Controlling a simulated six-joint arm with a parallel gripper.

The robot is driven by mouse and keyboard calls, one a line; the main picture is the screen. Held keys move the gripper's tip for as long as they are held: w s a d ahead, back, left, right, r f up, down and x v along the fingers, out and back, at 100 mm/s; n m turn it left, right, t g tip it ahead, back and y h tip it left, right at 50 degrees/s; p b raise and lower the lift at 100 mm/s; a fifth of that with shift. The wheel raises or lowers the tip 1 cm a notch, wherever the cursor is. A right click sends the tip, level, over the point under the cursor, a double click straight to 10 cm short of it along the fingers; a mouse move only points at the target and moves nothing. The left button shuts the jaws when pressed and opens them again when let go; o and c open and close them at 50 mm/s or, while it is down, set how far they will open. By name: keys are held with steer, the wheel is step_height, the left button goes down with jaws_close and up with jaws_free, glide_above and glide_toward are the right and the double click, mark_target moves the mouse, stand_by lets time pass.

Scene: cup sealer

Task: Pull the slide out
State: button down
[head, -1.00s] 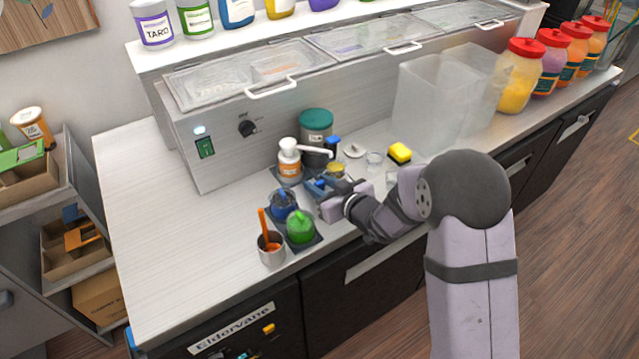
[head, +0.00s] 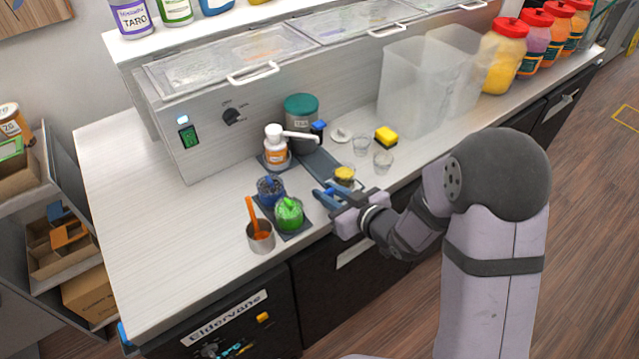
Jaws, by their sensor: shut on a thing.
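The slide (head: 317,164) is a dark grey-blue strip. It extends from beside the pump bottle and canister towards the counter's front edge. A small cup with yellow contents (head: 345,175) sits at its front end. My gripper (head: 325,198), with blue fingers, is at the front end of the slide, just in front of the cup. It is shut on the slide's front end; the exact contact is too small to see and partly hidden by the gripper.
A white pump bottle (head: 275,150) and teal-lidded canister (head: 301,108) stand behind. Blue (head: 270,188) and green (head: 289,213) containers and a metal cup (head: 260,239) are left of my gripper. Clear cups (head: 382,161) and a yellow sponge (head: 386,137) are to the right. The counter's left side is clear.

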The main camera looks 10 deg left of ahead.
steer(key=shift+s+d+f, duration=0.1)
steer(key=c, duration=1.8)
jaws_free()
steer(key=shift+s, duration=0.1)
steer(key=shift+d, duration=0.1)
steer(key=b+v, duration=0.1)
steer(key=v, duration=0.4)
steer(key=shift+r+p, duration=0.35)
steer(key=shift+p, duration=0.3)
steer(key=p, duration=0.2)
steer(key=shift+s+d+r+p, duration=0.15)
steer(key=shift+d+p, duration=0.05)
steer(key=shift+p, duration=0.15)
steer(key=p, duration=0.3)
steer(key=shift+s+d+r+p, duration=0.15)
steer(key=shift+s+d+p, duration=0.15)
steer(key=shift+s+d, duration=0.1)
